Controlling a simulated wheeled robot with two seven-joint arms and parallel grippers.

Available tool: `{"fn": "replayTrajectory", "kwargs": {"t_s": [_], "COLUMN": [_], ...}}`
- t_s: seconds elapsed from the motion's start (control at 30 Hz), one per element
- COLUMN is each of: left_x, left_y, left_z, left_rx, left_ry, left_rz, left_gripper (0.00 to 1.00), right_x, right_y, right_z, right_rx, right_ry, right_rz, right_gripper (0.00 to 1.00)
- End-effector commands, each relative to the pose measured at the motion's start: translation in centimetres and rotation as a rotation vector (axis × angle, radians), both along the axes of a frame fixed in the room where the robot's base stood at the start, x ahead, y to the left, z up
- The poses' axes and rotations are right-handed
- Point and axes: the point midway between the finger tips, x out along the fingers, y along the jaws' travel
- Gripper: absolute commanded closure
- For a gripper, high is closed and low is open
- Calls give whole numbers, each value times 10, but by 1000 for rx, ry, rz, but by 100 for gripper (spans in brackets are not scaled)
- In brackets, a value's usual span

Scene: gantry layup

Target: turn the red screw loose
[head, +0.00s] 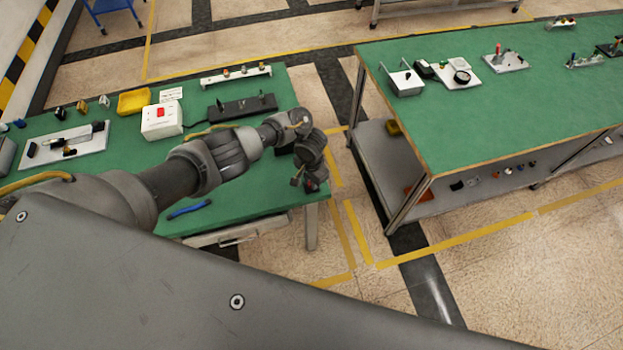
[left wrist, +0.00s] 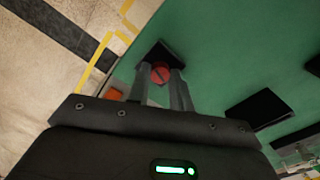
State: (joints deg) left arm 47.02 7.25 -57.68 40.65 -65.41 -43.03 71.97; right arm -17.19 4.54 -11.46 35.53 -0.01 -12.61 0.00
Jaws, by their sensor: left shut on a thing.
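The red screw (left wrist: 160,72) shows its round head between the fingertips of my left gripper (left wrist: 161,80) in the left wrist view. The fingers are shut on it, one on each side. A dark block (left wrist: 163,54) lies right behind the screw on the green surface. In the head view my left gripper (head: 304,183) points down at the right end of the left green table (head: 260,192). There the arm and gripper mostly hide the screw and block. My right gripper is not in view.
A blue-handled tool (head: 189,209) lies near the table's front edge. A white box with a red button (head: 161,120), a yellow tray (head: 133,101) and a black fixture (head: 242,108) stand further back. A second green bench (head: 470,120) stands right, across a floor gap.

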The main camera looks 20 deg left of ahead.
Motion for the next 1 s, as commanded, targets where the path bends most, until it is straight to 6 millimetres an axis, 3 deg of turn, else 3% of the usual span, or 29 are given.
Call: {"fn": "replayTrajectory", "kwargs": {"t_s": [0.3,0.8,0.83,1.0], "left_x": [1,2,2,1], "left_y": [0,0,0,0], "left_z": [1,1,1,1], "left_rx": [0,-1,-1,0], "left_ry": [-4,-5,-5,-3], "left_rz": [97,111,111,110], "left_gripper": [100,100,75,57], "right_x": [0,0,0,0], "right_y": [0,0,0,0], "right_z": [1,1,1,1], "right_rx": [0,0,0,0], "right_ry": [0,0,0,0], "right_rz": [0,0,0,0], "right_gripper": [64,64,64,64]}}
